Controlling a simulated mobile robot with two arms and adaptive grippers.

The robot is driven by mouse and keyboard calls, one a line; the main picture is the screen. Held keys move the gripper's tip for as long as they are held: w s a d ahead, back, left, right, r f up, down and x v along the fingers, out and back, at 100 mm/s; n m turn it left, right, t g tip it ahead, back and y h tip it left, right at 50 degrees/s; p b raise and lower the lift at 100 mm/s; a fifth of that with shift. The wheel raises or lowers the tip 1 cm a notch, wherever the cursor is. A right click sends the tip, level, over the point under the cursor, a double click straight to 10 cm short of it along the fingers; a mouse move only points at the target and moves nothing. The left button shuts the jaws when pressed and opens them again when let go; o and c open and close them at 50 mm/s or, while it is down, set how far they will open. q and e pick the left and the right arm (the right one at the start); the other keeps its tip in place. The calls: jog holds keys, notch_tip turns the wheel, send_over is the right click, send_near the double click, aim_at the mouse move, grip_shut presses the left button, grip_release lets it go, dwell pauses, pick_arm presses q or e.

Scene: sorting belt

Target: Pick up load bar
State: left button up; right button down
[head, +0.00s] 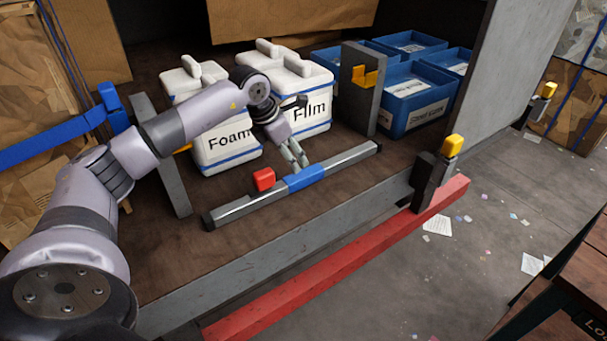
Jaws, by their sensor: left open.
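The load bar (343,161) is a grey metal bar with black ends, a blue middle section and a red block on it. It lies slantwise on the brown floor of the cargo space, in front of the white containers. My left gripper (299,164) hangs over the bar at its blue section, pointing down. Its fingers look apart, and it holds nothing that I can see. I cannot tell whether the fingertips touch the bar. My right gripper is not in view.
White containers marked Foam (228,142) and Film (311,109) stand close behind the bar. Blue bins (425,120) stand at the back right. Grey posts with yellow brackets (367,78) stand upright nearby. A grey sill and a red beam (340,263) run along the front edge.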

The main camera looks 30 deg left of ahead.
aim_at(303, 173)
pick_arm(q)
jog(key=x, duration=0.3)
jog(key=p+x, duration=0.1)
jog(key=x, duration=0.1)
jog(key=d+p+x, duration=0.1)
jog(key=p+x, duration=0.1)
jog(key=shift+f, duration=0.25)
jog(key=shift+w+f, duration=0.1)
jog(key=shift+f, duration=0.25)
jog(key=shift+c, duration=0.4)
grip_shut()
jog(key=shift+r, duration=0.1)
jog(key=shift+w+a+r, duration=0.1)
jog(key=shift+w+r, duration=0.05)
